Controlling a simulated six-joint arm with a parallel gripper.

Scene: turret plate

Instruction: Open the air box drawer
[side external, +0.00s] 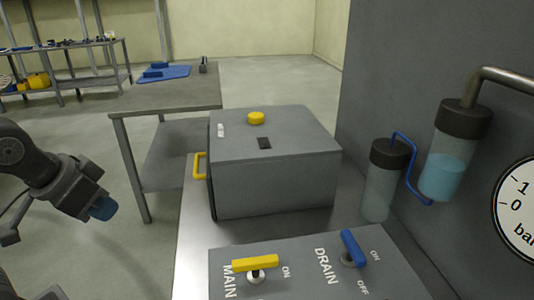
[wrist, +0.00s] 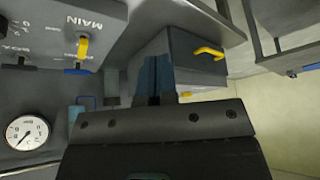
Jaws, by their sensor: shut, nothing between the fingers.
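The air box (side external: 275,180) is a grey box on a metal bench, with a yellow button (side external: 256,118) on its lid. A yellow handle (side external: 200,167) sticks out from its left face, where the drawer front appears close against the box. In the wrist view the box (wrist: 183,58) is partly hidden behind my fingers, and the handle (wrist: 208,53) shows to their upper right. My gripper (side external: 103,208), with blue fingertips, hangs left of the bench, clear of the handle. In the wrist view its fingers (wrist: 155,80) are together and empty.
A panel with a yellow MAIN lever (side external: 255,263) and a blue DRAIN lever (side external: 352,248) stands in front of the box. Clear cylinders (side external: 380,190) and a gauge (side external: 520,208) are at the right. A grey table (side external: 165,98) stands behind. Floor between gripper and bench is free.

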